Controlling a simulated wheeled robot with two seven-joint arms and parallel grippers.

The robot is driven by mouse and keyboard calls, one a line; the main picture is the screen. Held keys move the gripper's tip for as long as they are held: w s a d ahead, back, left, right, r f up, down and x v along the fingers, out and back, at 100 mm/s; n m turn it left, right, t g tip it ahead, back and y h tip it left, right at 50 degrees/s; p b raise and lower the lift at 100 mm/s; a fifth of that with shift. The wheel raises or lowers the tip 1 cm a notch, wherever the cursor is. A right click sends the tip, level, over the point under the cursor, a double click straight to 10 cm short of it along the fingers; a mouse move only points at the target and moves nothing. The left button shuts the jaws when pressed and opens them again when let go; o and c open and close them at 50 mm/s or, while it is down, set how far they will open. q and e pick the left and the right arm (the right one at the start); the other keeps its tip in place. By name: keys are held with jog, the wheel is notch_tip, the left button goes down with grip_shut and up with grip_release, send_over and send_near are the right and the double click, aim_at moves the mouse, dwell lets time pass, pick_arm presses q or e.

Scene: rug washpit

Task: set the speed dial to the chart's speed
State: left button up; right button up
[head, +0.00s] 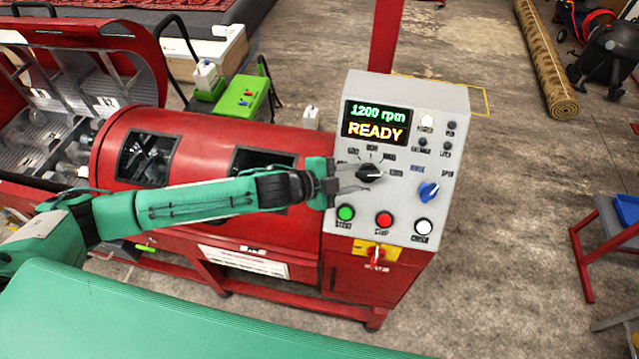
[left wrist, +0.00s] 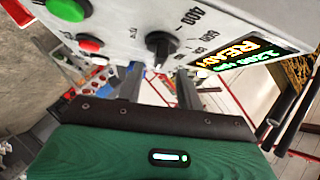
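The black speed dial (head: 370,173) sits on the sloped grey control panel (head: 436,110), with speed numbers around it. Its pale pointer line points right, toward the rightmost number. The display (head: 376,122) above reads 1200 rpm and READY. My left gripper (head: 354,179) is just left of the dial, its fingers reaching toward it. In the left wrist view the dial (left wrist: 160,45) stands beyond the gap between the two spread fingers (left wrist: 160,82), with nothing held between them. I cannot tell whether a finger touches the dial. My right gripper is not in view.
A blue knob (head: 428,191) is right of the dial. Green (head: 345,212), red (head: 384,219) and white (head: 423,226) buttons sit below, above a red switch on a yellow plate (head: 377,252). A white placard (head: 243,262), unreadable here, is on the red drum machine.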

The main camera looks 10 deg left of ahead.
pick_arm(q)
jog(key=b+v, duration=0.3)
jog(key=v, duration=0.7)
jog(key=shift+s+d+f, duration=0.1)
